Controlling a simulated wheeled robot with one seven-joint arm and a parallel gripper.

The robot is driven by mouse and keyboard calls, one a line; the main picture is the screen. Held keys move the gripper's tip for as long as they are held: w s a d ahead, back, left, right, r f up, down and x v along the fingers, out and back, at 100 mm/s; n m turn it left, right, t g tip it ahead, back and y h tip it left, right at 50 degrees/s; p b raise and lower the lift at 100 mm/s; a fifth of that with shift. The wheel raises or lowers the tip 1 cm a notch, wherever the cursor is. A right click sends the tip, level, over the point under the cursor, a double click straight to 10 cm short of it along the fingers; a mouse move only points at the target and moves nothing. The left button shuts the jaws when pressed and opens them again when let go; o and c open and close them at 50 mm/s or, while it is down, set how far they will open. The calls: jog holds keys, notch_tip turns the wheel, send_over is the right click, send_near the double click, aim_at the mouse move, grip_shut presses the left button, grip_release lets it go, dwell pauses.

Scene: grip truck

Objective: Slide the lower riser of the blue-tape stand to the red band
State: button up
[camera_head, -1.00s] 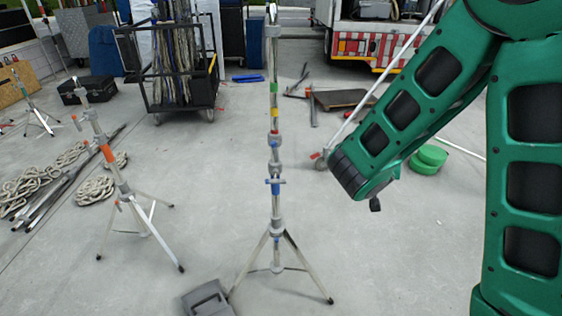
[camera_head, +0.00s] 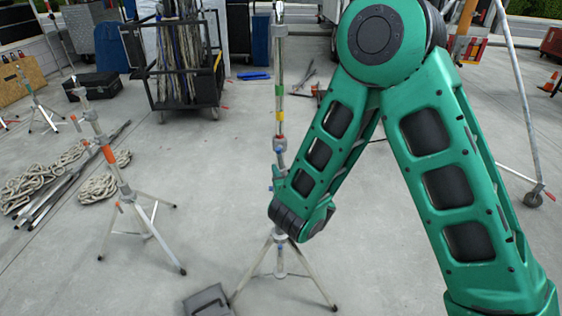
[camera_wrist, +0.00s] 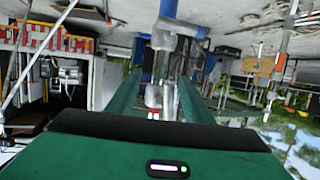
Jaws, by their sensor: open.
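The blue-tape stand (camera_head: 279,65) is upright on three spread legs in the middle of the head view. Green, yellow and red bands (camera_head: 280,127) show on its pole, with the red lowest. My arm covers its middle and the blue-taped part there. In the wrist view, which is upside down, a grey clamp with a side handle (camera_wrist: 180,27) and blue on the pole shows beyond the fingertips. My gripper (camera_wrist: 158,82) is open, its green fingers on either side of the upright pole. Whether they touch it cannot be told.
A second stand with orange tape (camera_head: 108,153) is on the left, near rope coils (camera_head: 97,188) and loose poles. A grey bag (camera_head: 207,300) lies by the front left leg. A black cart (camera_head: 185,92) stands behind. Floor between the stands is clear.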

aim_at(281, 90)
jog(key=shift+x, duration=5.1)
jog(key=shift+d+f, duration=0.1)
grip_shut()
jog(key=shift+w+r, duration=0.15)
jog(key=shift+r, duration=12.05)
